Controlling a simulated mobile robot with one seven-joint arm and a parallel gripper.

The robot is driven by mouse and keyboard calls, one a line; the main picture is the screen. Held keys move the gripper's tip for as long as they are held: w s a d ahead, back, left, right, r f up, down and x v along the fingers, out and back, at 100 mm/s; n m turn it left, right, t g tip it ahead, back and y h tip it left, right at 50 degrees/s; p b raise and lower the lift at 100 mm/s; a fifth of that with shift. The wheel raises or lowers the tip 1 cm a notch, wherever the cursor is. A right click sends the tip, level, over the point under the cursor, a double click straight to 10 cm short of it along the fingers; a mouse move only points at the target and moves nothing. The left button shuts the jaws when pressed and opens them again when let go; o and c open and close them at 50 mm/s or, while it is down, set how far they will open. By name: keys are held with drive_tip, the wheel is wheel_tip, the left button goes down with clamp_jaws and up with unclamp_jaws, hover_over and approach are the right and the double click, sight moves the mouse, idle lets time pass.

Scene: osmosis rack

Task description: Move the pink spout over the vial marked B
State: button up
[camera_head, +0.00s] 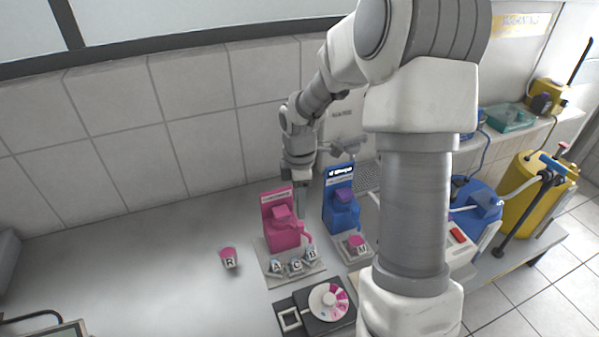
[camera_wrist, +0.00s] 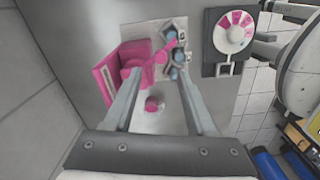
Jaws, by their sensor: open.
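The pink dispenser (camera_head: 279,222) stands upright on a light tray, and its pink spout (camera_head: 306,232) reaches out above the vials. Vial A (camera_head: 277,266), vial C (camera_head: 296,265) and vial B (camera_head: 311,254) stand in a row at the tray's front, B at the right. I cannot tell exactly which vial the spout tip is over. In the wrist view the spout (camera_wrist: 166,52) slants toward blue-topped vials.
A pink vial R (camera_head: 229,258) stands left of the tray. A blue dispenser (camera_head: 341,211) with a pink vial M (camera_head: 356,243) stands close at the right. A dial plate (camera_head: 328,300) lies in front. The counter at the left is clear.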

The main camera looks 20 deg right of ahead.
wheel_tip(320, 180, up, 10)
idle(0.3)
idle(0.3)
drive_tip(key=s+a+r+m+t, duration=0.4)
drive_tip(key=s+a+r+m, duration=0.3)
drive_tip(key=s+r+m, duration=0.3)
drive_tip(key=s+m+t, duration=0.1)
drive_tip(key=s+m, duration=0.4)
drive_tip(key=s, duration=0.5)
drive_tip(key=shift+s+d+f+m+t, duration=0.15)
drive_tip(key=shift+s+d+m+t, duration=0.05)
drive_tip(key=shift+s+m+t, duration=0.15)
